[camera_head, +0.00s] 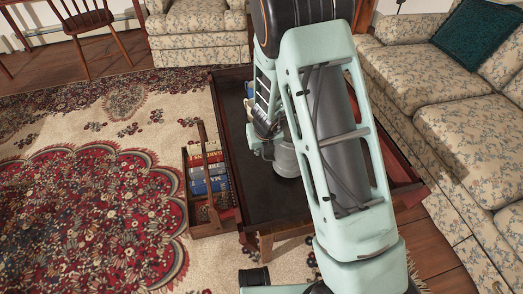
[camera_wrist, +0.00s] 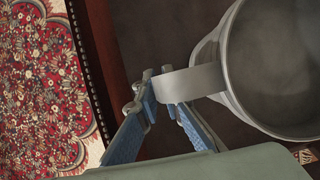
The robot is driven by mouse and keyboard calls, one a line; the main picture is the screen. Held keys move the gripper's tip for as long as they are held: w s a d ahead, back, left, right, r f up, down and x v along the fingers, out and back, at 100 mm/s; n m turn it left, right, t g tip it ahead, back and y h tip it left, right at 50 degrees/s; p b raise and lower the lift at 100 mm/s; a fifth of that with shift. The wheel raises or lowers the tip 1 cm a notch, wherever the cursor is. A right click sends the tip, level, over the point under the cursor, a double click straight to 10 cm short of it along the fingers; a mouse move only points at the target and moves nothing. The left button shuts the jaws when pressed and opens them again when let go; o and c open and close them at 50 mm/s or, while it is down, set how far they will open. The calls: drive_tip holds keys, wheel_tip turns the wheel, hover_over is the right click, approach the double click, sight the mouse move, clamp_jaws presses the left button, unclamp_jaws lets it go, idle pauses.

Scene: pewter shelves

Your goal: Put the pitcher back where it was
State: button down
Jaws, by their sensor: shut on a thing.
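The pitcher (camera_wrist: 222,66) is a plain grey vessel seen from above at the right of the wrist view, its round mouth open and its inside in view. Its flat handle (camera_wrist: 190,83) points left, between the blue pads of my gripper (camera_wrist: 168,100), which is shut on it. In the head view the pitcher (camera_head: 286,160) is a small grey shape over the dark top of the low table (camera_head: 262,200), partly hidden by my arm. I cannot tell whether its base touches the table.
A wooden rack of books (camera_head: 208,180) stands at the table's left side. A floral sofa (camera_head: 450,120) is to the right and an armchair (camera_head: 198,32) behind. A red patterned rug (camera_head: 95,225) covers the floor at left. The table's near left part is bare.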

drive_tip(key=shift+f+b, duration=0.85)
drive_tip(key=shift+f, duration=0.35)
drive_tip(key=shift+f, duration=0.2)
drive_tip(key=c, duration=2.1)
unclamp_jaws()
drive_tip(key=shift+s, duration=0.1)
drive_tip(key=shift+r, duration=0.1)
drive_tip(key=p+v, duration=0.7)
drive_tip(key=v, duration=0.5)
drive_tip(key=shift+r, duration=0.1)
